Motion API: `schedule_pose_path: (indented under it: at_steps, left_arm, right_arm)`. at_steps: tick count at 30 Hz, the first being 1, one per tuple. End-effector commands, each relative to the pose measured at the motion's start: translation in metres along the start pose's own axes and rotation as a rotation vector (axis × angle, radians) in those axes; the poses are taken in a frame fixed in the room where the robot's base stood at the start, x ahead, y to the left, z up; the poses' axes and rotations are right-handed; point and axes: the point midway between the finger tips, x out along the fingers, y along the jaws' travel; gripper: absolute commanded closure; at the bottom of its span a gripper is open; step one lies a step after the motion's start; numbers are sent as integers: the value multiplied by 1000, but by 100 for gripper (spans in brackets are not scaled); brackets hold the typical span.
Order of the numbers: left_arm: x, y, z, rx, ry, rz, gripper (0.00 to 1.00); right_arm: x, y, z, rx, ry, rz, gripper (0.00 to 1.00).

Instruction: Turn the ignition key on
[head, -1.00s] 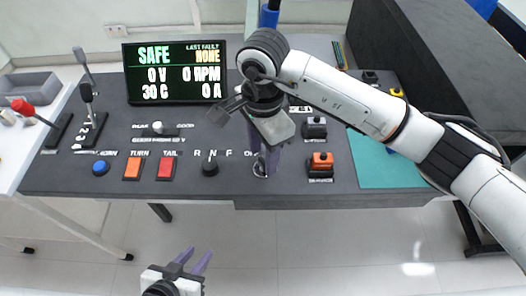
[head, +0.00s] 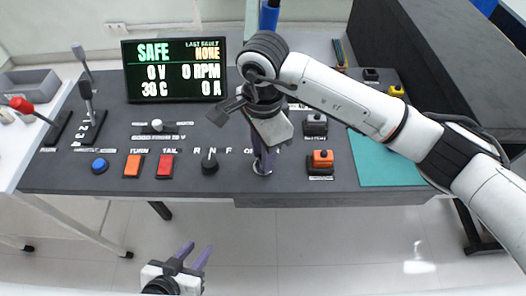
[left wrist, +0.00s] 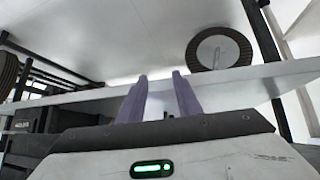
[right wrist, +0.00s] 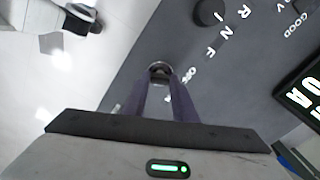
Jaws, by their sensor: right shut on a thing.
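The ignition key switch (head: 262,169) is a round metal fitting at the front edge of the dark panel. In the right wrist view it (right wrist: 160,70) sits at the fingertips, and the key itself is mostly hidden between them. My right gripper (head: 263,162) points down at the switch and is shut on the key. In the right wrist view the purple fingers (right wrist: 164,85) meet at the metal fitting. My left gripper (head: 193,256) is open and empty, in front of the panel over the floor. Its spread fingers (left wrist: 160,85) show in the left wrist view.
The display (head: 175,70) reads SAFE, 0 V and 0 RPM. Left of the switch are a black knob (head: 209,163), red (head: 166,165) and orange (head: 134,166) buttons. An orange-topped switch (head: 321,160) stands to the right. Levers (head: 88,95) stand at the left.

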Motion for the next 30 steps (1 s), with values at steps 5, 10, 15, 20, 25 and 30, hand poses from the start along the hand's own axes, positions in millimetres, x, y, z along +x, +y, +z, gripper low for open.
schedule_pose_path:
  at_steps: [5,10,15,20,25,30]
  left_arm:
    - [7,-1,8,0,-2,0,69]
    - [15,-2,16,0,-3,0,69]
    - [24,-3,25,1,-5,0,69]
    - [30,-2,29,6,-6,2,69]
    - [34,2,28,10,4,9,69]
    - [37,6,27,13,8,17,69]
  right_arm:
    - [1,-1,-1,98,3,-2,97]
    - [2,-1,-2,241,3,-2,97]
    - [2,-1,-1,401,2,-3,97]
    - [2,-1,-1,552,1,-4,97]
    - [1,-1,-1,703,1,-4,97]
    - [1,-1,-1,829,1,-4,97]
